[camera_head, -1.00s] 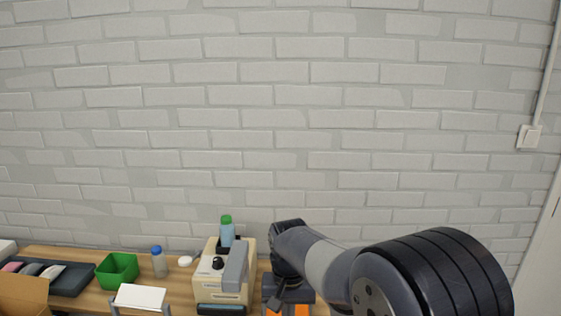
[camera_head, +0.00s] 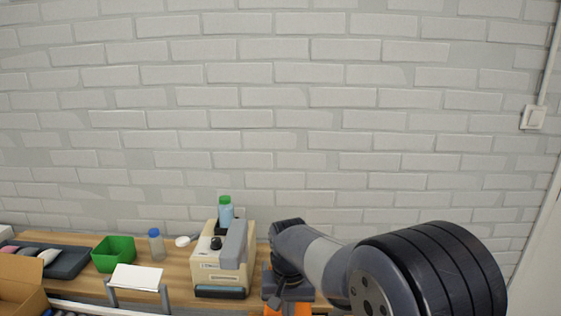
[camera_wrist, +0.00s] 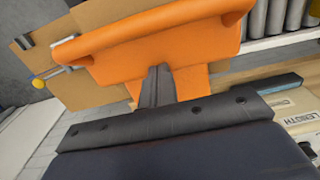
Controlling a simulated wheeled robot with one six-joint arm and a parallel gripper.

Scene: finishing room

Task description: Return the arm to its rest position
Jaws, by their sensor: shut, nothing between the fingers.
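My arm reaches in from the lower right of the head view and bends down in front of the bench's right part. My gripper shows in the wrist view (camera_wrist: 157,88) as two dark fingers pressed together, with nothing between them. In the head view its fingertips cannot be made out. An orange plastic piece (camera_wrist: 190,45) lies beyond the fingers in the wrist view; whether they touch it I cannot tell. Some orange also shows below the wrist at the bottom edge of the head view.
The wooden bench (camera_head: 180,265) runs along a brick wall. A beige machine (camera_head: 210,268) stands just left of my arm. Further left are a clear bottle with a blue cap (camera_head: 157,246), a green bin (camera_head: 114,255), a white sign (camera_head: 136,277) and a cardboard box (camera_head: 22,277). The wall area above is clear.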

